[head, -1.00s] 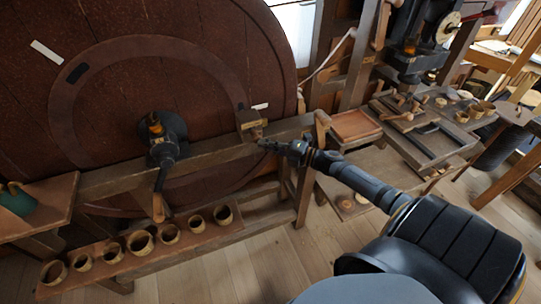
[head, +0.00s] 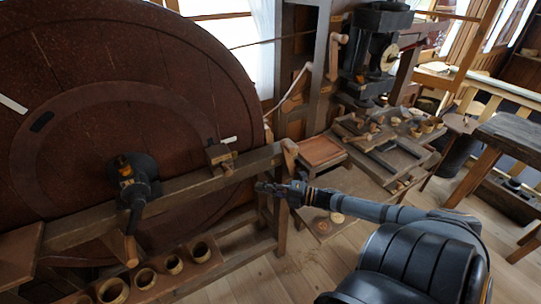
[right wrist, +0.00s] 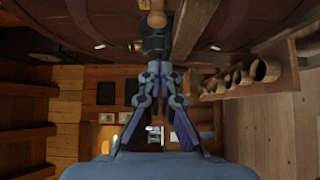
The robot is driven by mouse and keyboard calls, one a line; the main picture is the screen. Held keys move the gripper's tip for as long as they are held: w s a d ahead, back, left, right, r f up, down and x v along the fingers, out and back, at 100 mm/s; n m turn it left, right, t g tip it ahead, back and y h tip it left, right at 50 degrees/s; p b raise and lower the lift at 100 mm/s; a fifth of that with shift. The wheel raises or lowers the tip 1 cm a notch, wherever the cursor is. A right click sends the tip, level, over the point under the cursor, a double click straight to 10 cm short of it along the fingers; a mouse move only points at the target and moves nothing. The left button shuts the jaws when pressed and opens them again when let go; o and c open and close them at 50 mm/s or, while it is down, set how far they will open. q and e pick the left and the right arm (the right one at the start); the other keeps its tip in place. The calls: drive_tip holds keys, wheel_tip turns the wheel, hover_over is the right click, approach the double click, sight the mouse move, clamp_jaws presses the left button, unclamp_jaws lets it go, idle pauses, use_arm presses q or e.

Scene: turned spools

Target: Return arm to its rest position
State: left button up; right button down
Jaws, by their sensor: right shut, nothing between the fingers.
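My right arm reaches in from the lower right of the head view. Its gripper (head: 268,188) is shut and empty, just in front of the wooden beam (head: 205,183) that crosses the big wheel. The gripper also shows in the middle of the right wrist view (right wrist: 154,68), with its fingers together. Whether it touches the beam I cannot tell. My left gripper is in neither view.
A large dark red wheel (head: 110,60) fills the left, with a black hub fitting (head: 135,180). Several wooden cups (head: 146,278) stand on a low shelf. A tray (head: 321,151) and a bench with tools (head: 385,150) stand beyond my arm. The floor (head: 300,265) near the arm is bare.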

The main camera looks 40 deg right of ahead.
drive_tip(key=s+d+f+m+h+b, duration=0.1)
drive_tip(key=s+d+f+m+h, duration=0.25)
drive_tip(key=f, duration=0.35)
drive_tip(key=s+d+f+m+h, duration=0.2)
drive_tip(key=d+f+m+h, duration=0.25)
drive_tip(key=f, duration=0.35)
drive_tip(key=s+d+f+m+g+h+b, duration=0.1)
drive_tip(key=s+f+m+g+h, duration=0.25)
drive_tip(key=f, duration=0.65)
drive_tip(key=s+d+f+m+g+b, duration=0.1)
drive_tip(key=s+f+m+g, duration=0.1)
drive_tip(key=s+f+m, duration=0.45)
use_arm(q)
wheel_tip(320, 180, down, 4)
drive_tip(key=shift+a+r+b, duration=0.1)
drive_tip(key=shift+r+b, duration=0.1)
drive_tip(key=shift+b, duration=0.35)
use_arm(e)
drive_tip(key=s+a+f+m+g+y, duration=0.1)
drive_tip(key=s+a+f+m+g, duration=0.5)
drive_tip(key=s+a+f, duration=1.5)
drive_tip(key=shift+s+a+f+g, duration=0.15)
drive_tip(key=shift+s+f+g, duration=0.2)
drive_tip(key=shift+s+g, duration=0.9)
